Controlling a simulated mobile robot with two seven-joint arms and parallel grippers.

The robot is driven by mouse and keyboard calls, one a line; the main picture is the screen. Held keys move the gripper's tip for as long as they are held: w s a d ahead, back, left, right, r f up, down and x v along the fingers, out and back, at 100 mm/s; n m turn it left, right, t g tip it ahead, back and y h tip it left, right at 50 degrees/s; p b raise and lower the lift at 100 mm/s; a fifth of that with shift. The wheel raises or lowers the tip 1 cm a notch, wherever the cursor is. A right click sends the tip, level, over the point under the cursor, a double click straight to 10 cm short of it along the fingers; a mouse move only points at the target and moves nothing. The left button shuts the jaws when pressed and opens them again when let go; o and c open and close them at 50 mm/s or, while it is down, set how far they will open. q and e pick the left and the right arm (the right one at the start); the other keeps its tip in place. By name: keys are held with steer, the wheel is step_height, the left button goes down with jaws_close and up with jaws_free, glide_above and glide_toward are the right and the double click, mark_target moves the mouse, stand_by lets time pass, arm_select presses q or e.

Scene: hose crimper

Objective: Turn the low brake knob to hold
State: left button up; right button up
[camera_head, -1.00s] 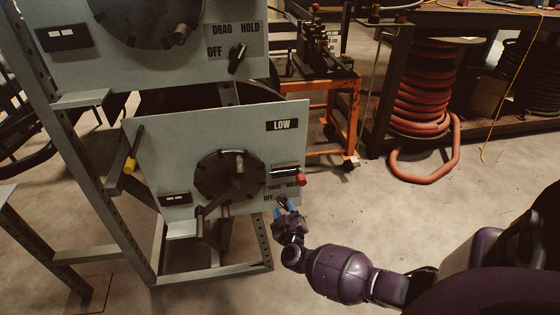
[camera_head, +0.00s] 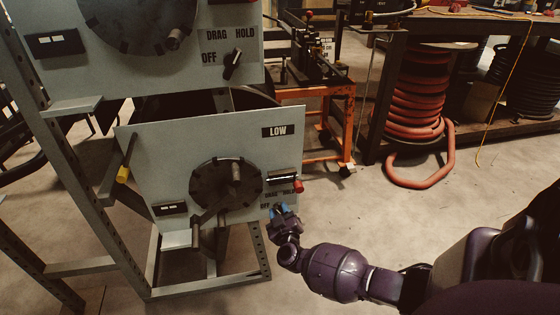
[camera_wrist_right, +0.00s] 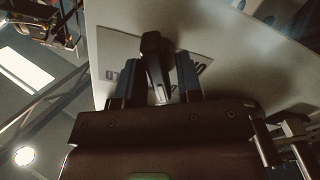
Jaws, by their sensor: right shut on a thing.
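The low brake knob (camera_wrist_right: 155,62) is a dark lever-shaped knob on a pale label plate of the lower panel (camera_head: 165,150). My right gripper (camera_head: 280,209) reaches it at the panel's lower right corner, and its blue fingertips cover the knob in the head view. In the right wrist view the right gripper (camera_wrist_right: 159,80) has one finger on each side of the knob and is shut on it. The label letters there are partly hidden, so the knob's exact setting cannot be read. My left gripper is not in view.
A red-tipped lever (camera_head: 298,187) sits just above the gripper. A dark round reel plate with a crank (camera_head: 226,185) is to its left. The upper panel has its own drag-hold knob (camera_head: 232,64).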

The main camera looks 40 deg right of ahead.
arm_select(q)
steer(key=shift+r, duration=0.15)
arm_select(e)
steer(key=shift+m, duration=0.6)
steer(key=shift+r+m+p, duration=0.1)
steer(key=shift+m+p, duration=0.4)
steer(key=shift+m, duration=0.2)
steer(key=shift+s+m, duration=0.1)
steer(key=shift+m, duration=1.7)
steer(key=m, duration=0.3)
steer(key=shift+s+d+f+m, duration=0.15)
steer(key=shift+f+m, duration=0.1)
steer(key=shift+m, duration=1.05)
